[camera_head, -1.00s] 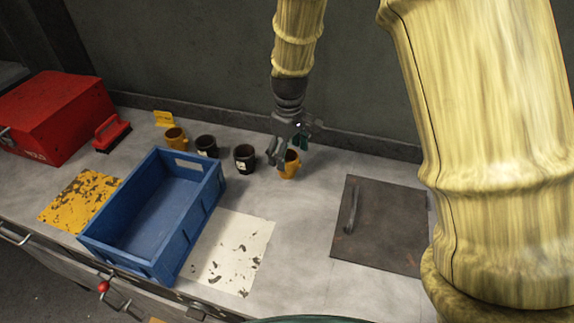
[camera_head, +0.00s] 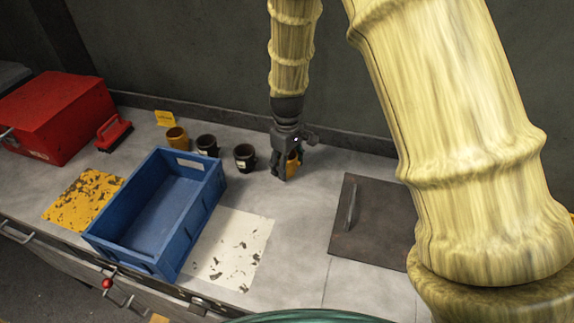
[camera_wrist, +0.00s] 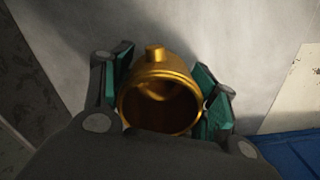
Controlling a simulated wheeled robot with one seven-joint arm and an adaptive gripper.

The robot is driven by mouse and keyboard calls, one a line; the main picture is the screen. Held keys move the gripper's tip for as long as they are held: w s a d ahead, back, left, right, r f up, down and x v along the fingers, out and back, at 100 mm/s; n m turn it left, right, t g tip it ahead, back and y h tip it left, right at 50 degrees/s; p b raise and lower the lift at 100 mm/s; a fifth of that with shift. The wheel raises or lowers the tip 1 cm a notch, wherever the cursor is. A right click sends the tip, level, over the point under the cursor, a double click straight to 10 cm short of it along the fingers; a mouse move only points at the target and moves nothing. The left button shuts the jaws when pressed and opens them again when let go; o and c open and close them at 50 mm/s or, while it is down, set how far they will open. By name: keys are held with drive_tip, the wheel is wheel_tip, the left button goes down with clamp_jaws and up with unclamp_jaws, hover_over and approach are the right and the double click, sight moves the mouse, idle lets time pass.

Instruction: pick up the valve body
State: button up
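The valve body is a hollow gold-brass piece with a round mouth and a small stub on its side. In the wrist view the valve body (camera_wrist: 160,103) stands between my two fingers, mouth towards the camera. My gripper (camera_wrist: 165,85) has a green pad on either side of it; the fingers look spread, with a narrow gap at the left and the right pad very close or touching. In the head view my gripper (camera_head: 286,168) points down over the valve body (camera_head: 294,163), hiding much of it.
Two black pieces (camera_head: 244,157) (camera_head: 207,145) and another yellow one (camera_head: 176,138) stand in a row to the left. A blue crate (camera_head: 205,215) is in front of them. A dark plate with a handle (camera_head: 375,225) lies to the right; the wall (camera_head: 350,95) is close behind.

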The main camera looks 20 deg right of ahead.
drive_tip(key=c, duration=0.7)
drive_tip(key=shift+r, duration=0.1)
